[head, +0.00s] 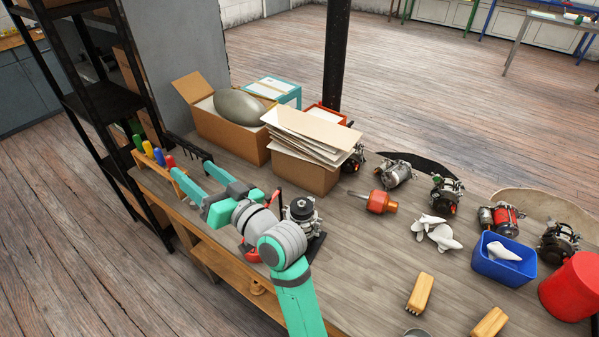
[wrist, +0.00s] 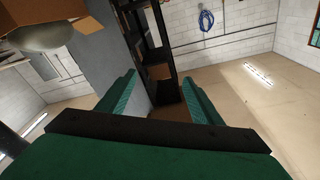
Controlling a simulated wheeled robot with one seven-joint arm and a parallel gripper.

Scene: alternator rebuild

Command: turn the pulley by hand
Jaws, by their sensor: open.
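An alternator (head: 302,214) stands upright on a dark base on the workbench, just right of my wrist in the head view. A dark round part on its top, which looks like the pulley (head: 300,204), faces up. My arm partly hides the alternator's lower left side and base. My gripper (head: 193,174) is left of the alternator and points away from it, toward the bench's left edge. Its two teal fingers are apart with nothing between them. In the wrist view the open fingers (wrist: 159,88) point toward a shelf; the pulley is not in that view.
A rack of coloured-handled tools (head: 160,160) stands near my fingertips. Cardboard boxes (head: 305,178) sit behind the alternator. An orange tool (head: 375,201), white parts (head: 436,231), a blue bin (head: 503,268) and other alternators lie to the right. A black shelf (head: 110,105) stands at left.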

